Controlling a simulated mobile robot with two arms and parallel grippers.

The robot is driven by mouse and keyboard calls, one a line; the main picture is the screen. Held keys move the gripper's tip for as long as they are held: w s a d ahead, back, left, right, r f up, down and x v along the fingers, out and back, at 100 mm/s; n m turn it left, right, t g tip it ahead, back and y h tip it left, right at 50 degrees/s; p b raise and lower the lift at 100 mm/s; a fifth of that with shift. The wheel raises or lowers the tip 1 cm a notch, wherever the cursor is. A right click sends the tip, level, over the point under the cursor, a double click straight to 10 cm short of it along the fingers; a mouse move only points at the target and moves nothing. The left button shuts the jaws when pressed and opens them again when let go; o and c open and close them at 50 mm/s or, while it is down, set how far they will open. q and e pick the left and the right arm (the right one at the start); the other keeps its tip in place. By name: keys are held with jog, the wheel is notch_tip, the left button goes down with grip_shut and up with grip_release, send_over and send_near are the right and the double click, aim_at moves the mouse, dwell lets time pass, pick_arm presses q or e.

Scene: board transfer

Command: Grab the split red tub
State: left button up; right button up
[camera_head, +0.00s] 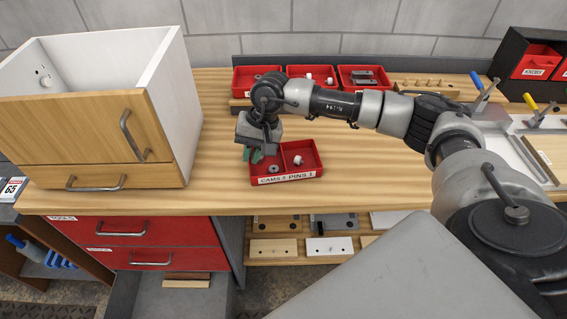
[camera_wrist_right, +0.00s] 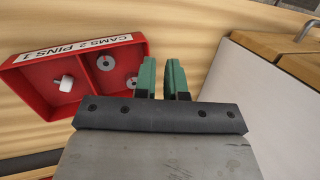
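The split red tub (camera_head: 290,178) stands near the front of the wooden bench, with a divider making two compartments and a front label reading CAMS and PINS. In the right wrist view the tub (camera_wrist_right: 25,85) holds two grey ring-like pieces in one compartment and a white pin in the other. My right gripper (camera_head: 254,156) points down at the tub's left end in the head view and hides part of it. In the wrist view its green fingers (camera_wrist_right: 163,80) are a small gap apart, with nothing seen between them, beside the tub's wall. My left gripper is not in view.
A white cabinet with wooden fronts (camera_head: 85,125) stands close on the left. Several red bins (camera_head: 310,80) line the back of the bench. A dark rack (camera_head: 525,60) and clamps are at the right. The bench's front edge (camera_head: 380,205) is just before the tub.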

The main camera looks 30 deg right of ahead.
aim_at(283, 158)
jog(key=d+h, duration=0.1)
jog(key=d, duration=0.2)
jog(key=d+h, duration=0.1)
jog(key=d, duration=0.2)
jog(key=d+r+n+h, duration=0.1)
jog(key=d+h, duration=0.1)
jog(key=d, duration=0.1)
jog(key=shift+w+d, duration=0.25)
jog(key=shift+w, duration=0.1)
notch_tip(283, 158, down, 4)
jog(key=shift+w+f+p, duration=0.1)
jog(key=shift+f+p, duration=0.1)
jog(key=shift+p, duration=0.45)
notch_tip(283, 158, down, 5)
jog(key=shift+p, duration=1.15)
jog(key=shift+f, duration=0.25)
grip_shut()
jog(key=shift+r, duration=0.2)
